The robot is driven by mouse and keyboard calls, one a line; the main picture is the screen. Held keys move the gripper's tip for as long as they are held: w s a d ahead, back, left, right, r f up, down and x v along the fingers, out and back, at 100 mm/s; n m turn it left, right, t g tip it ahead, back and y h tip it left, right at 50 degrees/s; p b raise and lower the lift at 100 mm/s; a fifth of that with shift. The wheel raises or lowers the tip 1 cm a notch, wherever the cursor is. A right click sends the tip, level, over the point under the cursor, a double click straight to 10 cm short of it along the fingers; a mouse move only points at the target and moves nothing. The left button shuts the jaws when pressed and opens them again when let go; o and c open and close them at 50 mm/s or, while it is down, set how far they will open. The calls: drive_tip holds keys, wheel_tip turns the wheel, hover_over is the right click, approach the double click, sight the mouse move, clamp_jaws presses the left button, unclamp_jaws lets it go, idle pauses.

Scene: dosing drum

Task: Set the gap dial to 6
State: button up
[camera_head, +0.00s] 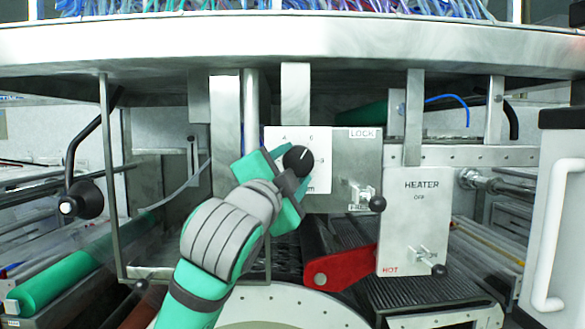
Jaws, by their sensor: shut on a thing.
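The gap dial is a round black knob (298,157) on a white plate (323,142) below the metal drum rim. Its white pointer line slants up and to the right, roughly toward the upper right mark, which looks like a 6 but is small. A 3 shows to the right of the knob and another mark at the upper left. My green and grey gripper (291,174) comes from the lower left and is shut on the knob. It hides the plate's left and lower parts and part of the knob.
A LOCK panel (357,155) with a black-balled lever (377,203) is right of the dial. A black-knobbed handle (82,200) hangs at left, near a green roller (62,280).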

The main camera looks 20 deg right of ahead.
drive_tip(key=o, duration=1)
drive_tip(key=shift+o, duration=0.2)
drive_tip(key=v, duration=1)
drive_tip(key=shift+s+a, duration=0.25)
drive_tip(key=shift+s, duration=0.05)
drive_tip(key=shift+f, duration=0.1)
